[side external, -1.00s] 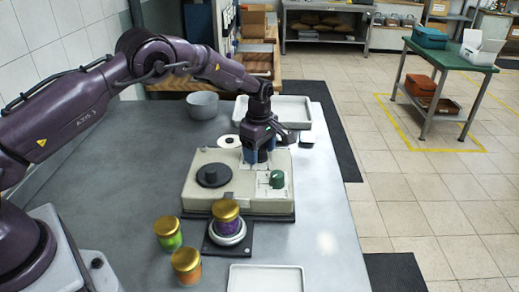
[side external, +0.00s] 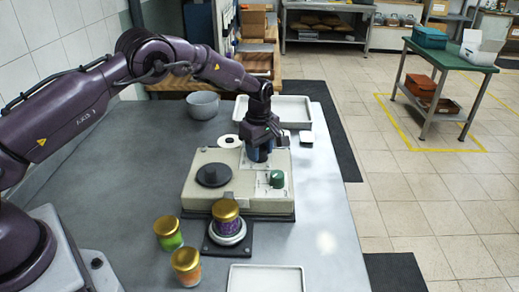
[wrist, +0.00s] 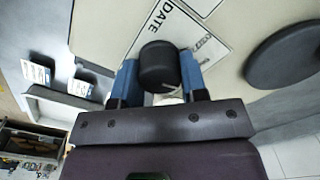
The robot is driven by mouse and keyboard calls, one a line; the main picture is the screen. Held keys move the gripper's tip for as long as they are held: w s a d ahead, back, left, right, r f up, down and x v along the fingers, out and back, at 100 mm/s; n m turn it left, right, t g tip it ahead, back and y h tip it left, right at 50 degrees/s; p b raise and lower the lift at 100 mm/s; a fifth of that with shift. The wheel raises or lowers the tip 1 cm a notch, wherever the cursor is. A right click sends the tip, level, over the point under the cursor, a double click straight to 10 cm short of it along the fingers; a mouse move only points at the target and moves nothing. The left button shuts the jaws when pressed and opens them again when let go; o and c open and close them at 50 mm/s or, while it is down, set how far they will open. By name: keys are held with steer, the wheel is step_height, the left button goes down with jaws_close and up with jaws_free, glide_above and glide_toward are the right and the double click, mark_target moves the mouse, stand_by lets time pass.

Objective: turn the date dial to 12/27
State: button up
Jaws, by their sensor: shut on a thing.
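The date dial is a black knob (wrist: 158,66) on the cream machine (side external: 199,196), beside a printed label with the word DATE (wrist: 177,18) in the wrist view. My gripper (wrist: 160,76) has its blue fingers on both sides of the knob and is shut on it. In the side view my gripper (side external: 259,155) points down at the back right of the machine's top and hides the dial. The dial's date marks are mostly covered or too small to read, so I cannot tell its setting.
The machine also carries a black disc (side external: 213,175) and a green knob (side external: 277,179). A gold-lidded purple jar (side external: 227,216) stands at its front. Green (side external: 168,234) and orange (side external: 187,267) jars stand front left. A bowl (side external: 202,106) and tray (side external: 303,101) are behind.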

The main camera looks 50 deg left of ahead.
steer(key=m, duration=1.3)
steer(key=shift+w+m, duration=0.1)
steer(key=shift+m, duration=0.3)
stand_by(0.4)
steer(key=o, duration=0.9)
steer(key=shift+r, duration=0.1)
step_height(320, 180, up, 13)
steer(key=shift+f, duration=0.1)
